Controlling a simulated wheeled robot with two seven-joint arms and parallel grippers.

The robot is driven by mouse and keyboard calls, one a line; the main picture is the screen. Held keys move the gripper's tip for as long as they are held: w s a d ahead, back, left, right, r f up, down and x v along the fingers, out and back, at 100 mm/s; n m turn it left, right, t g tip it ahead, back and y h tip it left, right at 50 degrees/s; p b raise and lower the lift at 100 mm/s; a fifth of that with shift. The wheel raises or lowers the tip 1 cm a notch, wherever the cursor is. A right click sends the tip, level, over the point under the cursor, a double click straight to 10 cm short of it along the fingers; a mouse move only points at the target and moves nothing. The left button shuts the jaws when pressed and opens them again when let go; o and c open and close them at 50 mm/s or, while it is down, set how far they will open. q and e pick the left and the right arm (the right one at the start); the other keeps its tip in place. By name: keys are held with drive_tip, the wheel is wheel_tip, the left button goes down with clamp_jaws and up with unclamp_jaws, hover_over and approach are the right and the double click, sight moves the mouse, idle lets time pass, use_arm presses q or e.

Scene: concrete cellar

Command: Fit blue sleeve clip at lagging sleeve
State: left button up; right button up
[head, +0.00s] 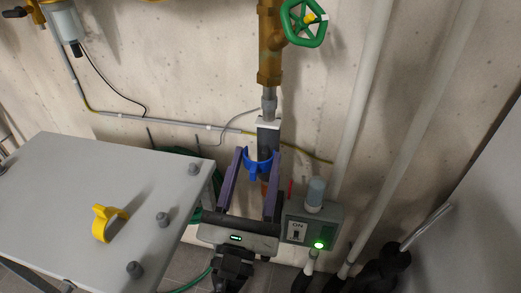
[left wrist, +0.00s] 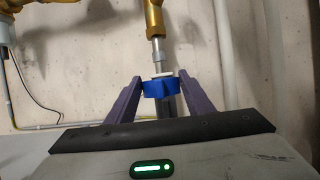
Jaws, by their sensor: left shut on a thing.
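The blue sleeve clip (head: 257,165) is between the purple fingertips of my left gripper (head: 255,160), which is shut on it. The dark lagging sleeve (head: 267,138) with a pale top end stands upright on the pipe against the wall. The clip overlaps the sleeve's lower part in the head view. In the left wrist view the blue clip (left wrist: 160,88) spans the sleeve (left wrist: 168,106), between the left gripper's fingers (left wrist: 161,86). I cannot tell whether the clip goes around the sleeve or is just in front of it. My right gripper is not in view.
A grey table (head: 60,190) at left bears a yellow clip (head: 107,222) and several dark knobs. A switch box (head: 312,228) with a green light is close right of my gripper. A brass pipe (head: 270,50) with a green handwheel (head: 292,22) is above; pale pipes run at right.

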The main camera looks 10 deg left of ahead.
sight(266, 133)
use_arm(q)
drive_tip(key=shift+s, duration=0.3)
drive_tip(key=shift+w, duration=2.6)
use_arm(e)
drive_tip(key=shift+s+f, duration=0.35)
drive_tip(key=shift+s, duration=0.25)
use_arm(q)
drive_tip(key=shift+r, duration=0.15)
drive_tip(key=shift+w+b, duration=0.5)
drive_tip(key=shift+w, duration=1.7)
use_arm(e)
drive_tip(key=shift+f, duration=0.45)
use_arm(q)
drive_tip(key=o, duration=1.2)
drive_tip(key=shift+o, duration=0.2)
